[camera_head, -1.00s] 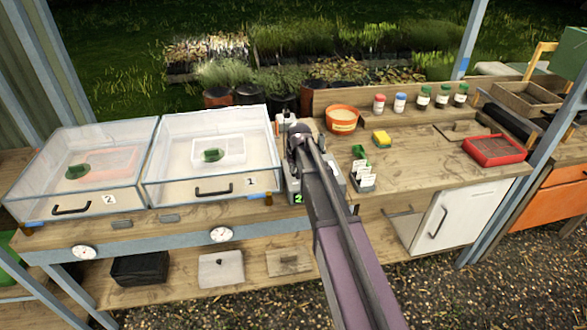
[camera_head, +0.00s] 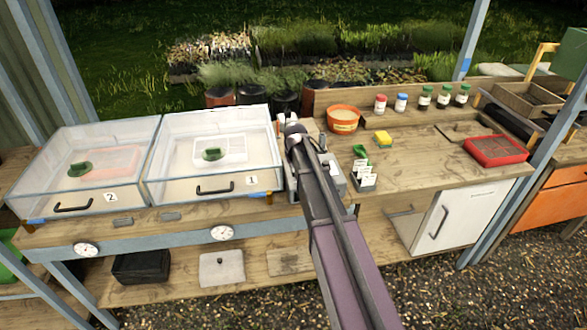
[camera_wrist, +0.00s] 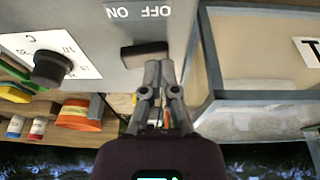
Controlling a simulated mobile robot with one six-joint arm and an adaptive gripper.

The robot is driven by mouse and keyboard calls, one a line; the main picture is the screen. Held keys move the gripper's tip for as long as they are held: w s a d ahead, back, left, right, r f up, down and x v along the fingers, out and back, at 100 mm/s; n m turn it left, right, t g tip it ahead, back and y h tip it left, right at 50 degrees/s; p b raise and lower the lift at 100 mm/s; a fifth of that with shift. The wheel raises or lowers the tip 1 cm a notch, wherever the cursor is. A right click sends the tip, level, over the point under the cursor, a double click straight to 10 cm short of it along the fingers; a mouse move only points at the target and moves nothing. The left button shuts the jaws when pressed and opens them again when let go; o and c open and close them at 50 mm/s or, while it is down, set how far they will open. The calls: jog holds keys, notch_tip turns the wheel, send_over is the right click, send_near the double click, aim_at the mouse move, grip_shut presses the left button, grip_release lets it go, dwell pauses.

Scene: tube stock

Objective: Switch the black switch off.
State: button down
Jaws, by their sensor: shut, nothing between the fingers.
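In the wrist view, the black switch (camera_wrist: 145,52) is a short dark bar on the face of a grey box (camera_wrist: 185,30). The words ON and OFF (camera_wrist: 138,12) appear upside down above it, ON to the left and OFF to the right. My gripper (camera_wrist: 158,68) is shut and empty. Its fingertips are at the lower right end of the switch, on the OFF side. I cannot tell whether they touch it. In the head view, my arm covers most of the grey box (camera_head: 334,180), and the switch is hidden.
A black knob (camera_wrist: 52,68) on a white dial sits beside the switch. Two clear lidded bins, labelled 1 (camera_head: 252,180) and 2 (camera_head: 110,196), stand left of my arm. A seed-packet holder (camera_head: 364,180), orange pot (camera_head: 343,119) and yellow sponge (camera_head: 383,137) are to the right.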

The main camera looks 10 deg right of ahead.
jog(key=shift+d+r, duration=0.2)
jog(key=shift+d, duration=0.2)
jog(key=shift+r+p, duration=0.2)
jog(key=shift+p, duration=0.1)
jog(key=r+p, duration=0.4)
jog(key=shift+a, duration=0.35)
jog(key=a+p+v, duration=0.2)
jog(key=p+v, duration=0.7)
jog(key=shift+r, duration=0.15)
jog(key=shift+s, duration=0.2)
dwell(0.5)
jog(key=s+a+f+g+b, duration=0.1)
jog(key=s+f+b, duration=0.2)
jog(key=s, duration=1)
jog(key=s+a+f+g+b, duration=0.1)
jog(key=s+f+g+b, duration=0.1)
jog(key=s, duration=1)
jog(key=shift+s+f+y+b, duration=0.3)
jog(key=shift+s+f+b, duration=0.15)
jog(key=shift+f, duration=0.4)
jog(key=shift+w, duration=0.1)
